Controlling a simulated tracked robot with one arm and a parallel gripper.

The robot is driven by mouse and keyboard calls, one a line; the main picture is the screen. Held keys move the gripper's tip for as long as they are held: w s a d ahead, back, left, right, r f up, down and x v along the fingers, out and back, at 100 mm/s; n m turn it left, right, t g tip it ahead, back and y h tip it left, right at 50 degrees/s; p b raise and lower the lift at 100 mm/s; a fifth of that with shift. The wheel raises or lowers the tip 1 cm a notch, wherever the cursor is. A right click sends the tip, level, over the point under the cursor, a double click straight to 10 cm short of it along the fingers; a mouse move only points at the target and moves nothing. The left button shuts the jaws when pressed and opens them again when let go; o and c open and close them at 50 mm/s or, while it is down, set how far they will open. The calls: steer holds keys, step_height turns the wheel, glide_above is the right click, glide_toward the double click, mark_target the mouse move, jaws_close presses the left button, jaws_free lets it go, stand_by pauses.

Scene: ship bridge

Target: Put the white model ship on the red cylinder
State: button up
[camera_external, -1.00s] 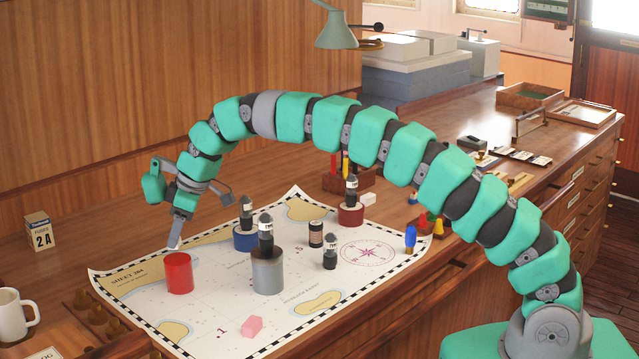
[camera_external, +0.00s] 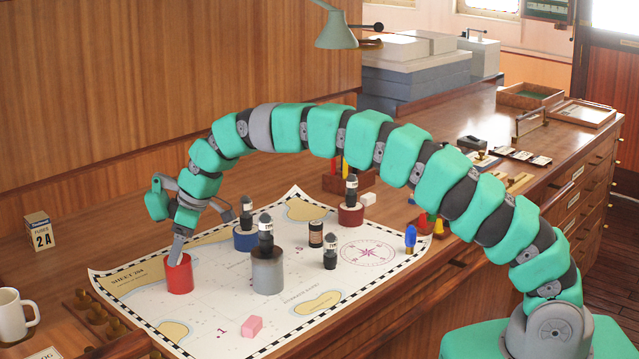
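The red cylinder (camera_external: 180,280) stands upright on the left part of the sea chart (camera_external: 215,290). My gripper (camera_external: 176,257) points down at the red cylinder, its grey fingertip overlapping the cylinder's top edge; whether it touches I cannot tell. The jaws are seen edge-on, so their opening is unclear. A grey piece of my gripper sticks out to the right. I cannot make out a white model ship in this view; any object at the fingertips is hidden.
Dark bottle-like pieces stand on a grey cylinder (camera_external: 268,273), a blue cylinder (camera_external: 246,241) and a dark red cylinder (camera_external: 350,217). Another dark piece (camera_external: 330,252) and a small barrel (camera_external: 315,235) stand nearby. A mug (camera_external: 12,316) stands left.

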steer(key=b+v, duration=0.2)
steer(key=v, duration=1)
steer(key=shift+r, duration=0.15)
steer(key=w+d+r+m+t+y, duration=0.1)
steer(key=w+d+r+m+t, duration=0.35)
steer(key=w+d+r, duration=1)
steer(key=w+d+r+m+t, duration=0.25)
steer(key=d+r, duration=0.35)
steer(key=d, duration=0.3)
steer(key=w+d+r+m+t, duration=0.15)
steer(key=w+d+r, duration=0.3)
steer(key=d, duration=0.45)
steer(key=s+d+r+m+t+h, duration=0.2)
steer(key=d+r, duration=0.4)
steer(key=d, duration=0.5)
steer(key=s+d+r+m+t+h, duration=0.1)
steer(key=s+d+r+m, duration=0.3)
steer(key=d, duration=0.7)
steer(key=s+d+r+m+t+h, duration=0.2)
steer(key=s+d+r+m+t, duration=0.1)
steer(key=d+r, duration=0.6)
steer(key=shift+s+d+t+h, duration=0.3)
steer(key=shift+s+d+t, duration=0.15)
steer(key=shift+s+d, duration=0.7)
